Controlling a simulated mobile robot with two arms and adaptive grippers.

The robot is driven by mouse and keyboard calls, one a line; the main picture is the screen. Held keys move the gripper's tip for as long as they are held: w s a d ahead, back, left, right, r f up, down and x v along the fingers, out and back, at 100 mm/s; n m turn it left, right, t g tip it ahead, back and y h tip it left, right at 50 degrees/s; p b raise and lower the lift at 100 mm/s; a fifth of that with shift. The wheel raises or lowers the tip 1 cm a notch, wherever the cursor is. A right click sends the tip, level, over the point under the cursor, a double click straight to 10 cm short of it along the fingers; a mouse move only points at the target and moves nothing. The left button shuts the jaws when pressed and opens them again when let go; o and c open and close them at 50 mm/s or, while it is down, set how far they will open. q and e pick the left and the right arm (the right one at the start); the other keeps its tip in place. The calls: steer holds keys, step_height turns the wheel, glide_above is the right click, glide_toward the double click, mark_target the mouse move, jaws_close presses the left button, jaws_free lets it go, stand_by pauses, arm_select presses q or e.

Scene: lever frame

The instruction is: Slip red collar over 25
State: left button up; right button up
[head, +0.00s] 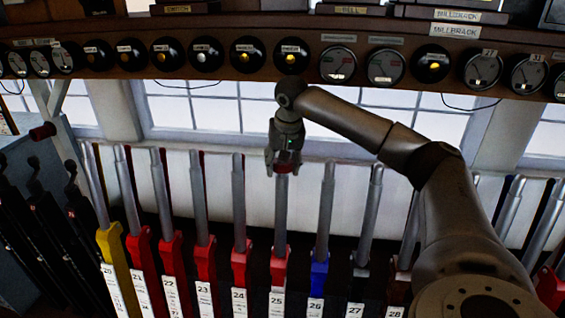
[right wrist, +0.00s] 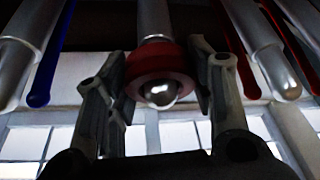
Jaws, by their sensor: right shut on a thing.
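The red collar (head: 283,169) is at the top of lever 25 (head: 281,215), a steel lever with a red lower part and a white label reading 25. In the right wrist view the collar (right wrist: 160,66) is around the lever's top end, and the rounded silver tip (right wrist: 161,94) shows through its hole. My right gripper (head: 284,158) is above lever 25, pointing down, and is shut on the collar; its fingers (right wrist: 163,78) stand on either side of it. My left gripper is not in view.
Lever 24 (head: 239,200) and lever 26 (head: 325,215), with a blue lower part, stand close on each side. A shelf with round gauges (head: 338,64) runs above my arm.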

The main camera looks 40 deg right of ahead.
steer(key=shift+f, duration=0.2)
steer(key=o, duration=1.1)
steer(key=shift+c, duration=0.2)
steer(key=shift+o, duration=0.8)
steer(key=p+v, duration=0.5)
steer(key=v, duration=0.1)
steer(key=shift+s+r, duration=0.1)
steer(key=shift+r, duration=0.2)
steer(key=shift+p+v, duration=0.8)
steer(key=shift+v, duration=0.5)
